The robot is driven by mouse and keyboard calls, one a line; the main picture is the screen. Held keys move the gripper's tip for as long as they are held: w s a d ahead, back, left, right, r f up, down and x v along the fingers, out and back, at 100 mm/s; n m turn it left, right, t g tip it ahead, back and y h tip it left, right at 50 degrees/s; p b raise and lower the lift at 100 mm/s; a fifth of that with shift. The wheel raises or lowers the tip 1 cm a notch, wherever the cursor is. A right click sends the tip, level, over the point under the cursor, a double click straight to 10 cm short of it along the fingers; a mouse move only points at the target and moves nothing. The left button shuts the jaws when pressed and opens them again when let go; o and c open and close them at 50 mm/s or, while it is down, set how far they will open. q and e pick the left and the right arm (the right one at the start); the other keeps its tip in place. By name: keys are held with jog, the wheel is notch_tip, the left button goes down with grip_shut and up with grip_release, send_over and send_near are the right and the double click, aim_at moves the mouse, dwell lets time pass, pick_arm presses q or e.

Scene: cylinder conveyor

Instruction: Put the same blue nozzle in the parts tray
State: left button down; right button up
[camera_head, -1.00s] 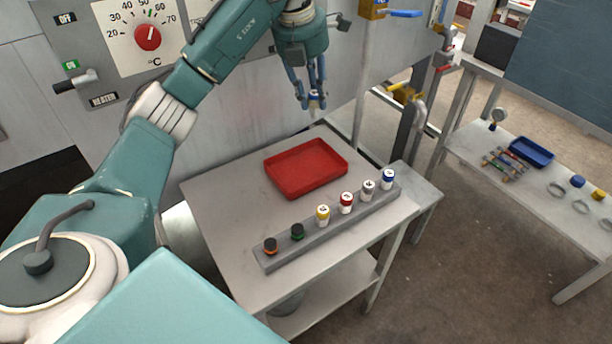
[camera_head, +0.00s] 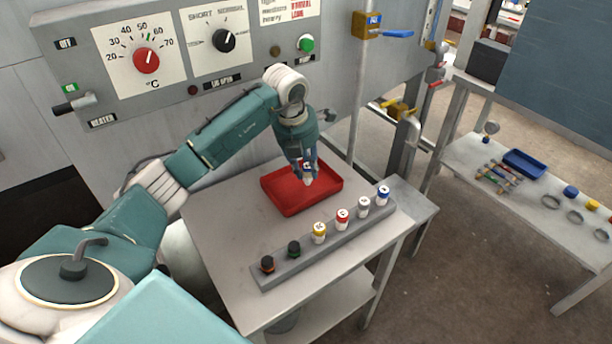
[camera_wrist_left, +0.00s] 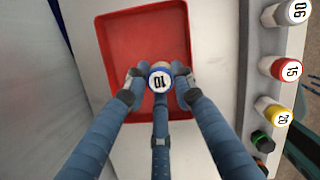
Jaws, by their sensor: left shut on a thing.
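In the left wrist view the tray (camera_wrist_left: 112,50) is empty around the nozzle. I cannot tell whether the nozzle touches the tray floor. My right gripper is not in view.
A grey rack (camera_head: 282,275) in front of the tray holds several coloured nozzles, with another blue one (camera_head: 383,194) at its right end. The control panel (camera_head: 180,75) stands behind. A side bench at right carries a blue tray (camera_head: 524,163) and tools.

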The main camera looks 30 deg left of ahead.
aim_at(306, 180)
pick_arm(q)
jog(key=x, duration=0.3)
jog(key=shift+s+f, duration=0.25)
jog(key=shift+s, duration=0.15)
jog(key=shift+f, duration=0.2)
jog(key=c, duration=1.4)
grip_release()
jog(key=shift+c, duration=0.2)
jog(key=shift+r, duration=0.2)
jog(key=shift+r, duration=0.25)
jog(key=v, duration=1.1)
jog(key=shift+r+b, duration=0.25)
jog(key=shift+b, duration=0.15)
